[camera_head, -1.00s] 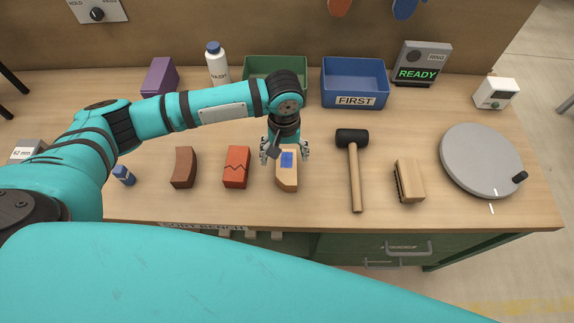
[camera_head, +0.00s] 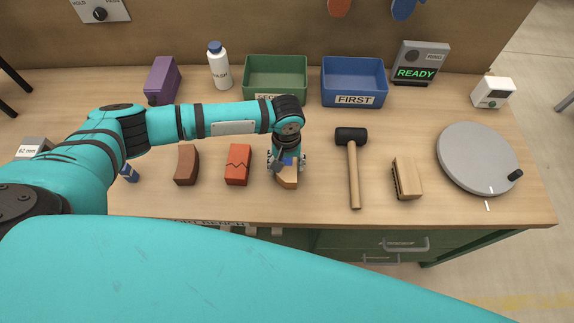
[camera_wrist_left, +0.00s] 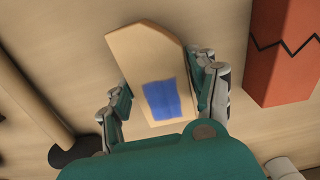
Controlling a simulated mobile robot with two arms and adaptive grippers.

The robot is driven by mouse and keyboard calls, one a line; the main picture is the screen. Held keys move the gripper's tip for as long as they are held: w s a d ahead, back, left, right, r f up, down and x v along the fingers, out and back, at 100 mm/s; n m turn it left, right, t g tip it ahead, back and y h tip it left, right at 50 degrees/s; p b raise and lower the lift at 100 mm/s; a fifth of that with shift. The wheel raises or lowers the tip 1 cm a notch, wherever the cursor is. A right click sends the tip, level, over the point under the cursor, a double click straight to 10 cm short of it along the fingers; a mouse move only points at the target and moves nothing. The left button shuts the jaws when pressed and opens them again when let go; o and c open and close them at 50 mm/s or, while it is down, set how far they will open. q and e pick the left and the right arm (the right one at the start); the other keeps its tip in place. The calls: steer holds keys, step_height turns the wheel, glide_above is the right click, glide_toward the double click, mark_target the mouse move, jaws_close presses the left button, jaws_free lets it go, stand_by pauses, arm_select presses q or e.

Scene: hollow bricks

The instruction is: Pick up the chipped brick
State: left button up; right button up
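The chipped brick is a tan block (camera_head: 288,181) with one corner cut away and a blue patch on top; it lies flat on the bench. It also shows in the left wrist view (camera_wrist_left: 147,55). My left gripper (camera_head: 287,163) is low over its far part, pointing down. In the left wrist view the fingers (camera_wrist_left: 161,90) are open, one on each side of the brick. A gap shows on one side; whether the other finger touches is unclear. The arm hides the brick's far end in the head view. My right gripper is not in view.
A cracked red brick (camera_head: 238,165) and a curved brown brick (camera_head: 186,165) lie left. A mallet (camera_head: 353,180), brush (camera_head: 407,178) and grey turntable (camera_head: 478,158) lie right. Green (camera_head: 276,92) and blue (camera_head: 353,95) bins stand behind, with a bottle (camera_head: 219,66) and purple block (camera_head: 162,82).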

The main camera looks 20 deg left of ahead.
arm_select(q)
steer(key=c, duration=1.1)
jaws_close()
steer(key=shift+w+r, duration=0.1)
steer(key=shift+r, duration=0.05)
